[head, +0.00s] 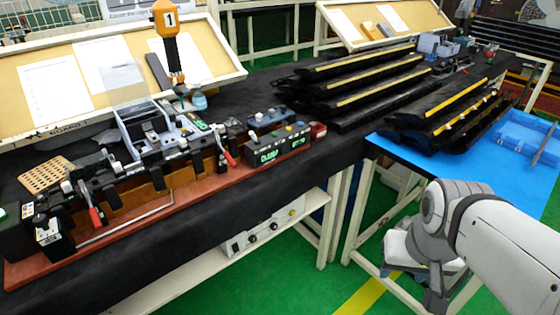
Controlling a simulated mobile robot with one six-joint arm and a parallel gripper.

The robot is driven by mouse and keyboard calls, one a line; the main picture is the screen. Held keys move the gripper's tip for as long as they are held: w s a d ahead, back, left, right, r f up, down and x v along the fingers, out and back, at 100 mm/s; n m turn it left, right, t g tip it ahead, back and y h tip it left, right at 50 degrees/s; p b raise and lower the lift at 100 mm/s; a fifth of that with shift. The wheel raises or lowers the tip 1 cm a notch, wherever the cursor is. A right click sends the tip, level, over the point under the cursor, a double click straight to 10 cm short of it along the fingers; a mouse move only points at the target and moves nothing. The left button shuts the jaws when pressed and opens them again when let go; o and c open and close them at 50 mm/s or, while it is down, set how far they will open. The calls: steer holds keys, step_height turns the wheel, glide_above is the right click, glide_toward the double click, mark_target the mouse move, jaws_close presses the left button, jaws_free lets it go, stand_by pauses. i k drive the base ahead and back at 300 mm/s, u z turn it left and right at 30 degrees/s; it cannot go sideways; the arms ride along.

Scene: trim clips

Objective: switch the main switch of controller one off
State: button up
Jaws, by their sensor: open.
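A pale control box (262,232) with knobs and small dark switches on its front stands on the shelf under the bench. It looks like two units side by side. I cannot read which is controller one, and the switch positions are too small to tell. My gripper (435,296) is at the lower right, partly hidden by my own arm. Its jaws are small and dark in the picture. It is well to the right of the control box and apart from it, with nothing visible in it.
The black bench carries a red-based clamp fixture (160,207) and a counter box (283,148) with green digits. A screwdriver (168,40) marked 1 hangs above. A blue table (400,152) with dark trim strips stands right.

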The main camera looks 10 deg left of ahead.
mark_target(236, 247)
steer(key=u, duration=0.65)
steer(key=k, duration=1.1)
steer(key=u, duration=0.4)
steer(key=i, duration=1)
